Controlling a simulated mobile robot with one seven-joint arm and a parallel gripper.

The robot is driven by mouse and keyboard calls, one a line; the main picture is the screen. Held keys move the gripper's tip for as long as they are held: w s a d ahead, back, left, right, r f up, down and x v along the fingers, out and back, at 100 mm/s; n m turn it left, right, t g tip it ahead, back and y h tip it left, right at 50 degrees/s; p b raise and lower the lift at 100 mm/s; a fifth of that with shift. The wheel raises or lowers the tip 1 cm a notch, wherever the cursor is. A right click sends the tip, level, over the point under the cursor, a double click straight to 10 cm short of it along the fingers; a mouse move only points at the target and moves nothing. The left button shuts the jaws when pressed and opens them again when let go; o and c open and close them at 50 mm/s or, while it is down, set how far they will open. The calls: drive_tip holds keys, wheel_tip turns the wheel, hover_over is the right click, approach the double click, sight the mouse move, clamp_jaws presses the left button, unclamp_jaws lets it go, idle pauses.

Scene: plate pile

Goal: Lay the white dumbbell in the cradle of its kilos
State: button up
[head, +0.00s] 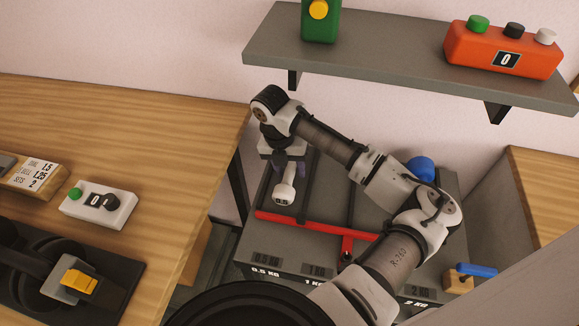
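The white dumbbell (285,192) is at the left part of the grey rack top (263,190), its near head facing the camera with a small dark mark too small to read. My gripper (289,166) points down over its far part, with purple fingers close to the handle. The handle is mostly hidden, so I cannot tell whether the fingers grip it or whether the dumbbell rests on the rack. The rack front has plates marked 0.5 KG (265,271), 1 KG (316,281) and 2 KG (418,303). The dumbbell is behind the 0.5 KG plate.
A red bar (310,225) runs along the rack's front, with black dividers behind. A blue round object (420,168) is behind my arm. A blue-handled wooden block (459,284) is at the right. A shelf (400,62) overhangs behind; a wooden table (180,130) stands left.

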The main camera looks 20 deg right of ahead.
wheel_tip(320, 180, up, 8)
drive_tip(key=a, duration=0.1)
drive_tip(key=shift+w+a+b, duration=0.15)
drive_tip(key=shift+w+b, duration=0.2)
drive_tip(key=shift+w, duration=0.05)
drive_tip(key=shift+f, duration=0.1)
idle(0.4)
